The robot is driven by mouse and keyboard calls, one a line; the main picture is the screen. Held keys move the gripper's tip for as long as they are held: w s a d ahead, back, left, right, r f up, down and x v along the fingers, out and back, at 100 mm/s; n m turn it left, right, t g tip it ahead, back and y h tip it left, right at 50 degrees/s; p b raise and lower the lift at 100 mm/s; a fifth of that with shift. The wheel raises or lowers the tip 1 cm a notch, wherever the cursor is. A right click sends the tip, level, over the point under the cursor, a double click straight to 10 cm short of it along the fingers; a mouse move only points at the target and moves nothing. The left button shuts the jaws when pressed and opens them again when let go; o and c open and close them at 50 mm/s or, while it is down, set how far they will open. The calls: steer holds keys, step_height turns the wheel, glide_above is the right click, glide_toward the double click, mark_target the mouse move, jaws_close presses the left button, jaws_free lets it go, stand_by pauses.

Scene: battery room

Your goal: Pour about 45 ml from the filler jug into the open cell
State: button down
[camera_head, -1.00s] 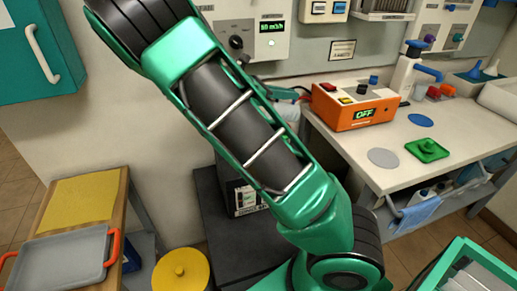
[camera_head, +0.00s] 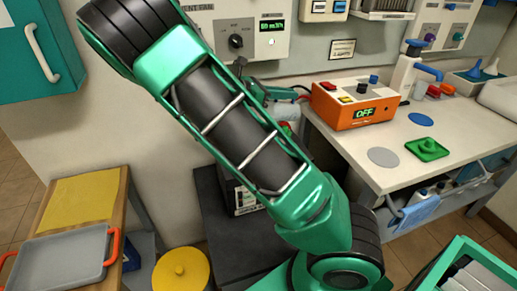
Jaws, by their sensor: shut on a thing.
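A dark battery (camera_head: 244,199) with a pale label stands on a dark stand (camera_head: 222,240) behind my arm. My arm covers most of the battery, and no open cell can be made out. A small green and dark part (camera_head: 256,93) shows just behind my arm's right edge; I cannot tell what it is.
At right, a white bench (camera_head: 352,160) carries an orange box reading OFF (camera_head: 357,108), a green tray (camera_head: 428,150) and bottles. At lower left are a wooden table (camera_head: 110,230), a grey tray (camera_head: 62,262) and a yellow round lid (camera_head: 181,270). A teal crate (camera_head: 462,262) stands lower right.

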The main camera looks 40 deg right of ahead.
mark_target(295, 104)
steer(key=y, duration=0.1)
steer(key=d+y, duration=0.2)
steer(key=shift+s+d+r+t, duration=0.25)
steer(key=shift+s+t, duration=0.15)
steer(key=shift+d+f+t+y+b, duration=0.1)
steer(key=shift+d+t+y+b, duration=0.1)
steer(key=shift+y, duration=0.55)
steer(key=shift+d+f+t+y+b, duration=0.1)
steer(key=shift+d+y, duration=0.05)
steer(key=shift+y, duration=0.6)
steer(key=shift+s+d+y, duration=0.15)
steer(key=shift+d+y, duration=0.25)
steer(key=shift+y, duration=0.3)
steer(key=shift+s+d+f+t+y+b, duration=0.1)
steer(key=shift+d+f+t+y+b, duration=0.15)
steer(key=shift+d+f+y+b, duration=0.7)
steer(key=shift+s+d+f+t+y+b, duration=0.15)
steer(key=shift+d+f+t+y+b, duration=0.25)
steer(key=shift+y, duration=0.9)
steer(key=shift+s+d+f+t+y+b, duration=0.15)
steer(key=shift+d+f+y+b, duration=0.45)
steer(key=shift+f+y, duration=0.4)
steer(key=shift+w+r+y, duration=0.1)
steer(key=shift+y, duration=0.15)
